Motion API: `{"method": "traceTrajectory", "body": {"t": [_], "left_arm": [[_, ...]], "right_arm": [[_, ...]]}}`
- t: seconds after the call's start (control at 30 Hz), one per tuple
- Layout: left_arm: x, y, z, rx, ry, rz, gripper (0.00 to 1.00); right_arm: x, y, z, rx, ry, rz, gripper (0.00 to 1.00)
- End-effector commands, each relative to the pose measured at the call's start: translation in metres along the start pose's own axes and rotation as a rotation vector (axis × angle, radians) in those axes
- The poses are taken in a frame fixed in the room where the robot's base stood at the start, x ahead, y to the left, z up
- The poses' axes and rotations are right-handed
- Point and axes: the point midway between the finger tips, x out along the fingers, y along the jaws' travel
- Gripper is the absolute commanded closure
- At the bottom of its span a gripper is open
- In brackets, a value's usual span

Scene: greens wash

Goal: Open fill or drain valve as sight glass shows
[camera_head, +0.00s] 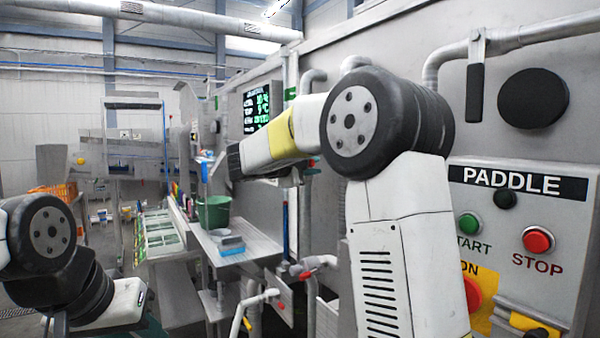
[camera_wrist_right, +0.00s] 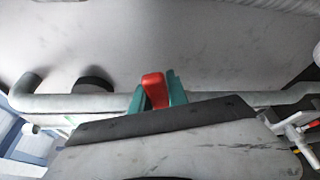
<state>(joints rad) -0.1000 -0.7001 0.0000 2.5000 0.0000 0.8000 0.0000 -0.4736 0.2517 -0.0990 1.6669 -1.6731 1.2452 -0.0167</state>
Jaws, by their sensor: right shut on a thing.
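A red valve handle (camera_wrist_right: 154,88) stands at a grey horizontal pipe (camera_wrist_right: 70,103) in the right wrist view. My right gripper (camera_wrist_right: 158,92) has its two teal fingers shut on this handle, one on each side. In the head view my right forearm reaches left, ending in a dark wrist part (camera_head: 236,160); its fingertips are hidden there. Another red valve handle (camera_head: 303,274) sits on low pipework below the forearm. A thin blue upright strip (camera_head: 285,222) shows beside the machine; I cannot tell whether it is the sight glass. My left arm shows at the left edge, without its gripper.
A panel labelled PADDLE (camera_head: 520,183) has a green START button (camera_head: 469,223) and a red STOP button (camera_head: 538,240), close to my right arm. A green bucket (camera_head: 213,213) stands on a metal shelf (camera_head: 262,247). A lit display (camera_head: 257,108) hangs behind my forearm.

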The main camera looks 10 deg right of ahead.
Motion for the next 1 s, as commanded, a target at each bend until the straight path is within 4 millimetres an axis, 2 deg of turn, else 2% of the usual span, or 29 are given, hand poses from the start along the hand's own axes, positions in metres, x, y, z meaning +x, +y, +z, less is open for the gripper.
{"method": "traceTrajectory", "body": {"t": [0.2, 0.57, 0.6, 0.7, 1.0], "left_arm": [[0.0, 0.0, 0.0, 0.0, 0.0, 0.0, 0.64], [0.0, 0.0, 0.0, 0.0, 0.0, 0.0, 0.64], [0.0, 0.0, 0.0, 0.0, 0.0, 0.0, 0.64], [0.0, 0.0, 0.0, 0.0, 0.0, 0.0, 0.64], [0.0, 0.0, 0.0, 0.0, 0.0, 0.0, 0.64]], "right_arm": [[0.0001, 0.0086, -0.001, -0.109, 0.001, -0.045, 1.0], [-0.0001, 0.0093, -0.0011, -0.127, 0.002, -0.051, 1.0], [-0.0001, 0.0093, -0.0011, -0.127, 0.002, -0.051, 0.74], [-0.0001, 0.0094, -0.001, -0.126, 0.002, -0.051, 0.58], [-0.0009, 0.0097, -0.0009, -0.125, 0.002, -0.05, 0.58]]}}
